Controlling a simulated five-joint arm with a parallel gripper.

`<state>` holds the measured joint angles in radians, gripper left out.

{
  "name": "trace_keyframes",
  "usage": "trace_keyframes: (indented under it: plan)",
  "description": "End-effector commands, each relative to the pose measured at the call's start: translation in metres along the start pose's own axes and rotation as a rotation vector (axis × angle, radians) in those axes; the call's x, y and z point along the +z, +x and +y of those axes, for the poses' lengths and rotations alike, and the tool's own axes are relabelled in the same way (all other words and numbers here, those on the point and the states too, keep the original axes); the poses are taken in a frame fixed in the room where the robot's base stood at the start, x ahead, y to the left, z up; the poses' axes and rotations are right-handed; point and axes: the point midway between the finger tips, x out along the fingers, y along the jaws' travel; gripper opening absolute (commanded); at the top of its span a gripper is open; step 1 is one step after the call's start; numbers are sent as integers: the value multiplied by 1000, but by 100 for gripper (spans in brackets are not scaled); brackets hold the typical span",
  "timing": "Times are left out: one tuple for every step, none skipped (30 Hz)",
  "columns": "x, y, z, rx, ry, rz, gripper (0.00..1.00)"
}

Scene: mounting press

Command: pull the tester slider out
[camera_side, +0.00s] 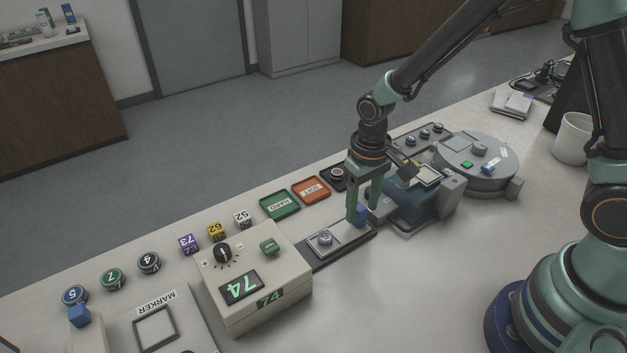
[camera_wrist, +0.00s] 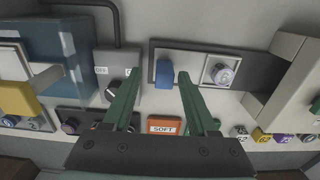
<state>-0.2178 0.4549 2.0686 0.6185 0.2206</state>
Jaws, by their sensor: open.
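The tester (camera_side: 257,283) is a beige box with a dial, a green button and a display reading 74. Its slider (camera_side: 313,252) is a dark strip with a pale plate, lying outside the box on the side toward my gripper. A small round sample (camera_side: 325,239) sits on the plate. An upright blue handle (camera_side: 361,216) stands at the slider's outer end. My gripper (camera_side: 362,211) points down, open, with its fingers on either side of the handle. In the wrist view the handle (camera_wrist: 163,73) shows between the fingertips (camera_wrist: 160,74), with gaps beside it.
A blue-and-grey press (camera_side: 412,196) stands close right of my gripper. Behind the slider lie the green HARD tray (camera_side: 280,205) and orange SOFT tray (camera_side: 311,188). Numbered cubes and round pieces line the back edge. The bench in front of the slider is clear.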

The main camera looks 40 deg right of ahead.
Motion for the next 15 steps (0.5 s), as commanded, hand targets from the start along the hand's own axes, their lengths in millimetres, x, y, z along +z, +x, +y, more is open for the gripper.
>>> trace_keyframes:
  plan:
    - [-1,-8,0,-1,0,5,57]
    - [-1,-14,0,-1,-1,6,57]
    - [-1,-21,-1,-1,-1,6,57]
    - [-2,-27,-1,-2,-1,8,57]
    - [-1,-33,-1,-1,-1,7,57]
    - [-1,-42,-1,-2,-1,7,57]
    - [-1,-48,-1,-2,-2,8,57]
    - [-1,-55,-1,-2,-2,7,57]
    - [-1,-63,-1,-2,-2,7,57]
    - [-1,-69,-1,-2,-2,7,57]
    - [-1,-74,-1,-1,-2,7,57]
    - [-1,-81,-1,-1,-2,6,57]
    - [-1,-86,-1,-1,-2,6,57]
    - [0,-90,-1,-1,-2,4,57]
    - [0,-94,-1,-1,-2,4,57]
